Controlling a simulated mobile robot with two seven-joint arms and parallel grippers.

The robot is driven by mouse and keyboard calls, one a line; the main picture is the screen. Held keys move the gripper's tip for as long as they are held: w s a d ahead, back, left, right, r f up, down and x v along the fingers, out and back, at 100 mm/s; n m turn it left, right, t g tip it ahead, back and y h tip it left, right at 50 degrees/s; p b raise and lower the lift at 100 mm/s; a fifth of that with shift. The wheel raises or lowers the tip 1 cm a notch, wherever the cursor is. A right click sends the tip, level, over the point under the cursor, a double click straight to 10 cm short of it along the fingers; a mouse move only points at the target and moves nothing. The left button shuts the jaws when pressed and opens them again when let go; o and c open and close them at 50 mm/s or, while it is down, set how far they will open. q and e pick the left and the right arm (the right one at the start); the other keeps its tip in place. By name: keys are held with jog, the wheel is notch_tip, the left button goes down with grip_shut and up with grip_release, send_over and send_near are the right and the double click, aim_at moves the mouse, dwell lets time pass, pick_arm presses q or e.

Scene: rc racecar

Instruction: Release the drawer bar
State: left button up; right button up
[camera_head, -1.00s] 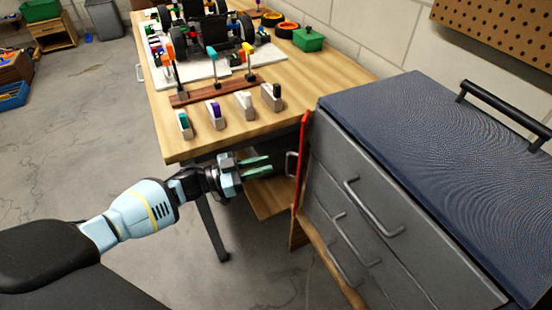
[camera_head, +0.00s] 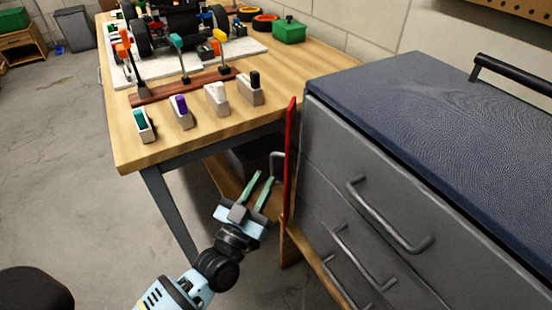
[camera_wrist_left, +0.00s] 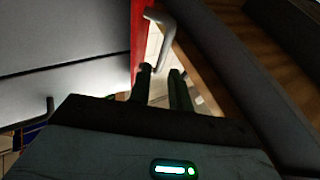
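The drawer bar is a thin upright red bar (camera_head: 290,165) along the left edge of the grey drawer cabinet (camera_head: 330,140). A small grey handle (camera_head: 276,158) sticks out from its left side. In the left wrist view the red bar (camera_wrist_left: 139,35) and the bent grey handle (camera_wrist_left: 163,35) are just ahead of my fingers. My left gripper (camera_head: 262,181) is open, its two green fingers pointing up towards the handle and just below it. The fingers (camera_wrist_left: 161,74) look apart and empty in the left wrist view; contact with the handle cannot be told. My right gripper is out of view.
A wooden workbench (camera_head: 190,145) holding a model car and several marker holders stands left of the cabinet. Its metal leg (camera_head: 168,212) is left of my gripper. Larger drawer handles (camera_head: 390,215) stick out from the cabinet front. Open floor lies to the left.

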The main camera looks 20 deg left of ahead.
aim_at(271, 166)
pick_arm(q)
jog(key=shift+f+y, duration=0.1)
jog(key=shift+y, duration=0.3)
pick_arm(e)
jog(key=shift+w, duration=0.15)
